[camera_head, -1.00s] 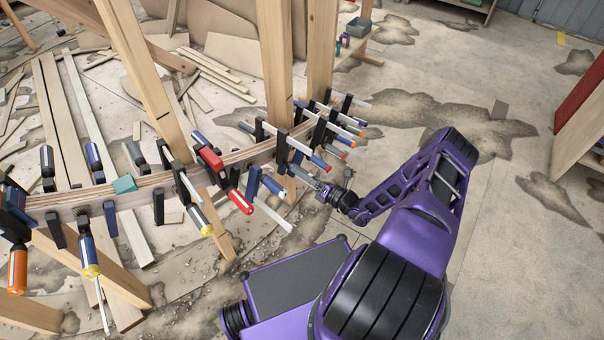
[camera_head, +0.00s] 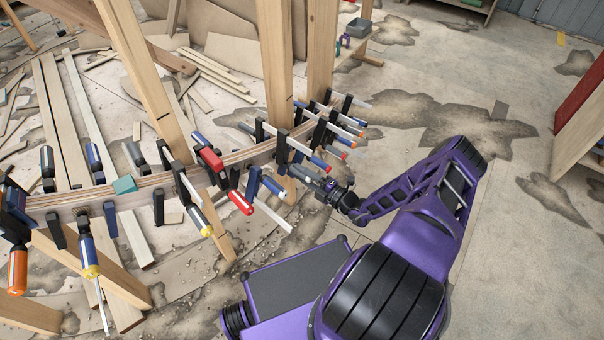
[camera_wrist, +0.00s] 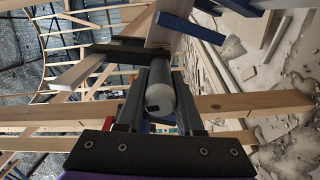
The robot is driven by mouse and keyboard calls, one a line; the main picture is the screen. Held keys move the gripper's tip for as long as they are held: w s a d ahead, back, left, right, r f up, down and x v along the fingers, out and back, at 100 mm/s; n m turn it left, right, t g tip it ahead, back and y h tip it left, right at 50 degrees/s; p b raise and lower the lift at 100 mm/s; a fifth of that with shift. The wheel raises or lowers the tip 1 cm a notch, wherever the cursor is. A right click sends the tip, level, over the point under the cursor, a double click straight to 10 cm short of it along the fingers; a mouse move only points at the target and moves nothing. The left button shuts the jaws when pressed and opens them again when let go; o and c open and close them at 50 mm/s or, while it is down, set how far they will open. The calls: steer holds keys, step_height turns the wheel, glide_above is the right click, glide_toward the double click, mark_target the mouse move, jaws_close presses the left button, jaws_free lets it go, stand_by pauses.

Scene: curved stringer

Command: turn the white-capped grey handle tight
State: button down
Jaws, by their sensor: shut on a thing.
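The grey handle (camera_head: 303,172) belongs to a clamp on the curved wooden stringer (camera_head: 150,188), at the near side of its right part. My gripper (camera_head: 324,184) is at the handle's outer end. In the wrist view, the handle's round white-grey cap (camera_wrist: 160,97) faces the camera. The two dark fingers of my gripper (camera_wrist: 161,88) lie on either side of the handle, shut on it. The handle runs away from the camera toward the clamp's dark bar. The contact faces are hidden, and the head view shows the cap poorly.
Several other clamps line the stringer, including a red-handled one (camera_head: 240,202) to the left and a blue-handled one (camera_head: 318,162) close by. Wooden posts (camera_head: 275,70) rise behind. The floor (camera_head: 500,250) to the right is clear.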

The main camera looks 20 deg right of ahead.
steer(key=shift+s+m, duration=0.1)
steer(key=shift+m, duration=0.7)
steer(key=c, duration=0.5)
jaws_free()
steer(key=shift+c, duration=0.2)
steer(key=v, duration=1.7)
steer(key=shift+s+p, duration=0.2)
steer(key=shift+p, duration=0.1)
